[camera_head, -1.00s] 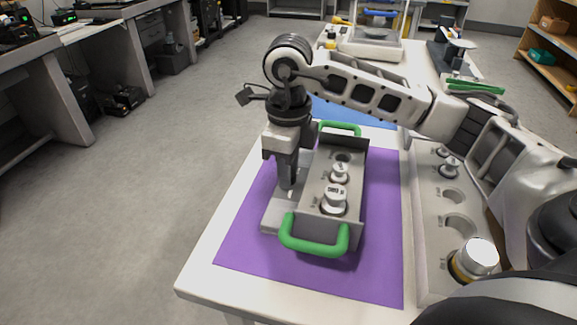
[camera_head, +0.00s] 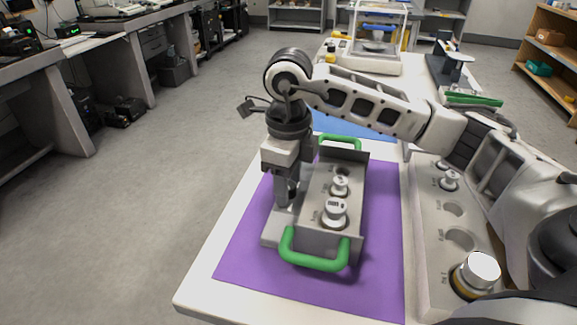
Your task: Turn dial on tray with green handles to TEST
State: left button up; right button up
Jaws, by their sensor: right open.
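The grey metal tray (camera_head: 355,228) with green handles stands on the purple mat (camera_head: 375,268) on the white table. One green handle (camera_head: 315,262) is at its near end and another (camera_head: 340,141) at its far end. Two silver knobbed weights, a larger one (camera_head: 334,213) and a smaller one (camera_head: 340,186), sit in its raised block. My right gripper (camera_head: 286,203) is open, pointing down over the tray's low left part. The dial and its TEST mark cannot be made out; the gripper covers part of that side. My left gripper is out of view.
On the right, a long grey holder (camera_head: 428,225) carries more weights, including a large one (camera_head: 478,272) in front. A blue mat (camera_head: 350,124) and a glass-sided balance (camera_head: 372,45) lie farther back. The floor left of the table is clear.

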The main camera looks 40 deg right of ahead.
pick_arm(q)
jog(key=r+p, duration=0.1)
jog(key=p, duration=0.2)
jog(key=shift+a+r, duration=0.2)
pick_arm(e)
notch_tip(320, 180, up, 16)
pick_arm(q)
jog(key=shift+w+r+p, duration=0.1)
jog(key=shift+p, duration=0.2)
